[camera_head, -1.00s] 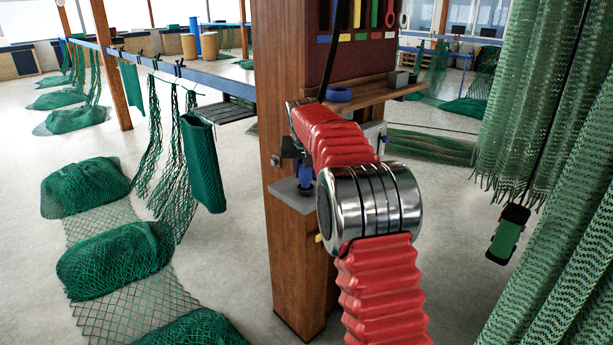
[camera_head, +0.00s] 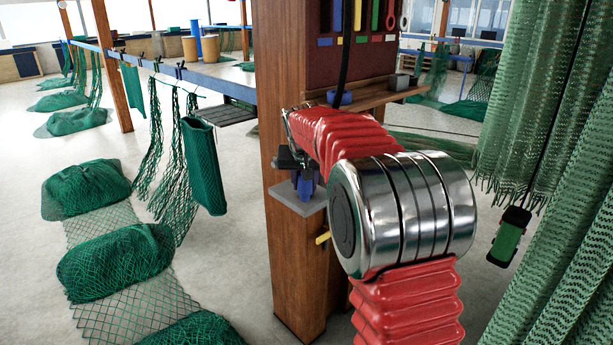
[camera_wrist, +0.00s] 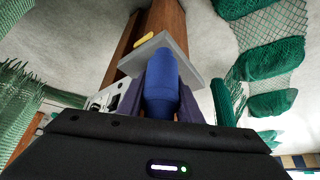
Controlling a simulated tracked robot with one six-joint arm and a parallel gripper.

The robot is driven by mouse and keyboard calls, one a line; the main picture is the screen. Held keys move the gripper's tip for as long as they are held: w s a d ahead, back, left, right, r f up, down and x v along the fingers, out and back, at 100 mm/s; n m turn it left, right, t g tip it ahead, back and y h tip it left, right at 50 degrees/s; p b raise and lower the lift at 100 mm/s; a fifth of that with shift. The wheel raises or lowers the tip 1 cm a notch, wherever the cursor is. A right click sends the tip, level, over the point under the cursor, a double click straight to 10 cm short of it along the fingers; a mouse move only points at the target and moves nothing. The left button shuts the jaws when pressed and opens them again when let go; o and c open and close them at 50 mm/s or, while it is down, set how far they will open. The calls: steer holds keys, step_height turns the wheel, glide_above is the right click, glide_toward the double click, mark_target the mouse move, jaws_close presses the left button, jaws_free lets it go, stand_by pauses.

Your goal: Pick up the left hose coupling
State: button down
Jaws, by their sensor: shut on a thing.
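The blue hose coupling (camera_wrist: 162,85) stands between the two dark fingers of my gripper (camera_wrist: 162,100) in the wrist view, and the fingers are shut on it. A small grey shelf (camera_wrist: 175,46) on the wooden post lies just beyond its far end. In the head view my gripper (camera_head: 304,184) is at the same grey shelf (camera_head: 290,198), with a bit of blue showing between the fingers. My red arm covers part of this spot. I cannot tell whether the coupling still touches the shelf.
The wooden post (camera_head: 285,80) stands close behind my gripper. A wooden ledge (camera_head: 390,92) with a blue ring (camera_head: 339,98) and a grey block (camera_head: 399,81) is above. Green nets (camera_head: 540,110) hang at right. Net heaps (camera_head: 115,255) lie on the floor at left.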

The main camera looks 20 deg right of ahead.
steer(key=s+a, duration=0.3)
steer(key=s, duration=0.6)
steer(key=shift+a, duration=0.4)
stand_by(0.4)
steer(key=s+a+f+n+y, duration=0.1)
steer(key=s+a+f+n, duration=0.1)
steer(key=f, duration=0.7)
steer(key=s+a+f+n+y, duration=0.1)
steer(key=s+a+f+n, duration=0.1)
steer(key=s+a+f, duration=0.2)
steer(key=a+f, duration=0.3)
steer(key=f, duration=0.3)
steer(key=shift+f+n, duration=0.15)
steer(key=shift+n, duration=0.15)
steer(key=shift+s, duration=0.1)
